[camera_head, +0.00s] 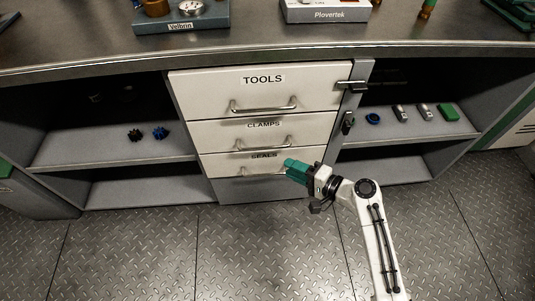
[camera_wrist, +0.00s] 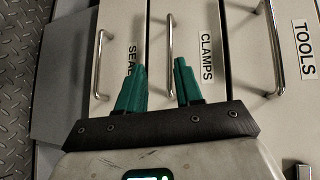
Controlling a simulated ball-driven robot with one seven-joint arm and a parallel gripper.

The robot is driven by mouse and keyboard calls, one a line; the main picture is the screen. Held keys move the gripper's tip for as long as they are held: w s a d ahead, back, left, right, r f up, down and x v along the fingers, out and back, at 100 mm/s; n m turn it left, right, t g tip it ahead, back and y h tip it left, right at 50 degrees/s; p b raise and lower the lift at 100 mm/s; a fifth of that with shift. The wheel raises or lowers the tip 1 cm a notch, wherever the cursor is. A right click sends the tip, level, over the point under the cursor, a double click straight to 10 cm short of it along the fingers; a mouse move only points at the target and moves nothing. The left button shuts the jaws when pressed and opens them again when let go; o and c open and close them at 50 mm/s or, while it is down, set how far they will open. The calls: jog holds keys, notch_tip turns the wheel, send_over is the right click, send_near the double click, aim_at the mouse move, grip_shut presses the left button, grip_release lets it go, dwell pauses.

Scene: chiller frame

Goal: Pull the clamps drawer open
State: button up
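The clamps drawer (camera_head: 225,133) is the middle of three labelled white drawers, between tools and seals, and looks shut. Its bar handle (camera_head: 263,146) runs across its front; in the wrist view the handle (camera_wrist: 170,55) stands upright in the picture, beside the "CLAMPS" label (camera_wrist: 207,57). My gripper (camera_head: 288,167) has green fingers and is in front of the seals drawer in the head view. In the wrist view my gripper (camera_wrist: 159,65) is open, with a gap between its fingertips. The clamps handle shows beyond that gap. Nothing is seen between the fingers.
The tools drawer (camera_head: 210,89) is above and the seals drawer (camera_head: 215,163) below. A latch-like fitting (camera_head: 350,86) juts out by the tools drawer's right edge. Open shelves (camera_head: 100,150) flank the drawers. The worktop (camera_head: 260,50) overhangs above. The plate floor (camera_head: 150,250) looks clear.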

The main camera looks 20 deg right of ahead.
aim_at(267, 147)
jog(key=shift+m+t, duration=0.6)
jog(key=shift+m, duration=0.2)
jog(key=x, duration=0.4)
jog(key=d+b+x, duration=0.1)
jog(key=x, duration=0.2)
jog(key=w+d+x, duration=0.1)
jog(key=x, duration=0.3)
jog(key=shift+w+a+b, duration=0.2)
jog(key=shift+w+b, duration=0.1)
jog(key=shift+w, duration=0.1)
jog(key=shift+c, duration=0.4)
grip_shut()
